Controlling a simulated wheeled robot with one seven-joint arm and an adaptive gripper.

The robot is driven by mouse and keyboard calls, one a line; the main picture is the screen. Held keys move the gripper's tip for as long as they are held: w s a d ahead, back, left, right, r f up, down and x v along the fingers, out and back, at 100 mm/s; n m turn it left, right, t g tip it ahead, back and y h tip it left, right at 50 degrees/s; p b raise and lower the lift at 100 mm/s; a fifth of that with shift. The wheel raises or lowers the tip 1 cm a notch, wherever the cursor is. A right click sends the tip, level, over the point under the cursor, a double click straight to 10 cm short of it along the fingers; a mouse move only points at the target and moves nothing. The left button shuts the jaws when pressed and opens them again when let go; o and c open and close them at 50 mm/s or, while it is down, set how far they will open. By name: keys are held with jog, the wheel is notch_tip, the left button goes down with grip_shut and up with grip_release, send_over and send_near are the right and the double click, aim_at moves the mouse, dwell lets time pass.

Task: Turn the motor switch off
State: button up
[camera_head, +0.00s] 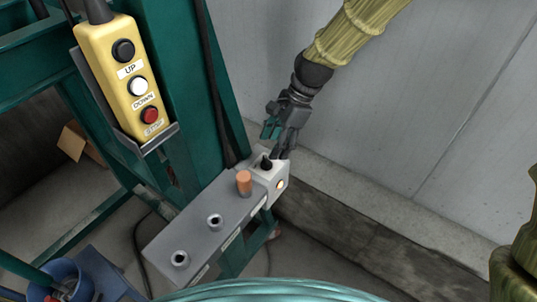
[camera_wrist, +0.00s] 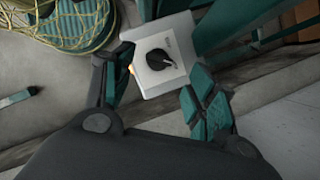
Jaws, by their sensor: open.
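The motor switch is a black rotary knob (camera_head: 266,163) on a small white box (camera_head: 270,176) at the far right end of a grey panel. In the wrist view the knob (camera_wrist: 158,60) sits on the white face, its pointer aimed right. My gripper (camera_head: 281,152) is just above and behind the box in the head view. In the wrist view my gripper (camera_wrist: 155,88) is open, one finger near each side of the box. Nothing is held between the fingers. I cannot tell whether either finger touches the box.
An orange cylinder (camera_head: 244,182) stands on the grey panel (camera_head: 203,232), close to the switch box, with two round fittings nearby. A yellow UP/DOWN/STOP pendant (camera_head: 126,80) hangs on the green frame at left. A concrete wall (camera_head: 440,110) stands behind. A blue bucket (camera_head: 62,275) is at lower left.

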aim_at(267, 160)
jog(key=shift+x, duration=2.75)
jog(key=shift+d, duration=0.1)
jog(key=shift+p, duration=0.35)
jog(key=c, duration=1)
